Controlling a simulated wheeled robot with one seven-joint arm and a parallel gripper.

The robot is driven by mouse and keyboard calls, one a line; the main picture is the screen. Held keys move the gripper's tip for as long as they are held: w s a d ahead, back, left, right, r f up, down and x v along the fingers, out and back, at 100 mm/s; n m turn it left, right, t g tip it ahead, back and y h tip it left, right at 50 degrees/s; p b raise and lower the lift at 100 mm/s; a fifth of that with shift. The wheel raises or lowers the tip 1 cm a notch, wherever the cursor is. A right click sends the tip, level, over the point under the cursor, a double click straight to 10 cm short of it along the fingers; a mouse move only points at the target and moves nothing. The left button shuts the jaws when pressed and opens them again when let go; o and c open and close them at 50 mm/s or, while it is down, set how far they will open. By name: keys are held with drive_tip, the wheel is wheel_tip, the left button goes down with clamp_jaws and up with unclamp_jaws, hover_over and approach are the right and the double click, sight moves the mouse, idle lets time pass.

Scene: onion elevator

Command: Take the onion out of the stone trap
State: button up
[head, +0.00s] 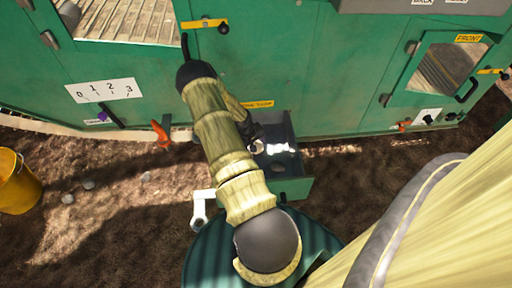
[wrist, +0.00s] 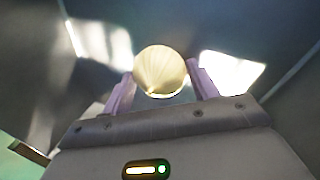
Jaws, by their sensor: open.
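The stone trap (head: 296,188) is a pulled-out green drawer with a dark metal inside, low on the green machine in the head view. A yellow label (head: 258,104) above it is partly hidden by my arm. In the wrist view the pale yellow, round onion (wrist: 160,68) lies against the grey metal of the trap. My gripper (wrist: 160,80) is open, with one pinkish finger on each side of the onion's lower part. I cannot tell whether the fingers touch it. In the head view my gripper (head: 256,143) is small and reaches down into the trap, mostly hidden by my arm.
The green machine (head: 330,80) fills the back, with an orange handle (head: 161,134) left of the trap and a windowed door (head: 445,75) at right. A yellow bucket (head: 18,185) stands at far left. Several pale lumps (head: 88,184) lie on the brown ground. The trap's metal walls surround my gripper.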

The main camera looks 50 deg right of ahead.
drive_tip(key=c, duration=0.7)
wheel_tip(320, 180, up, 10)
drive_tip(key=p, duration=0.5)
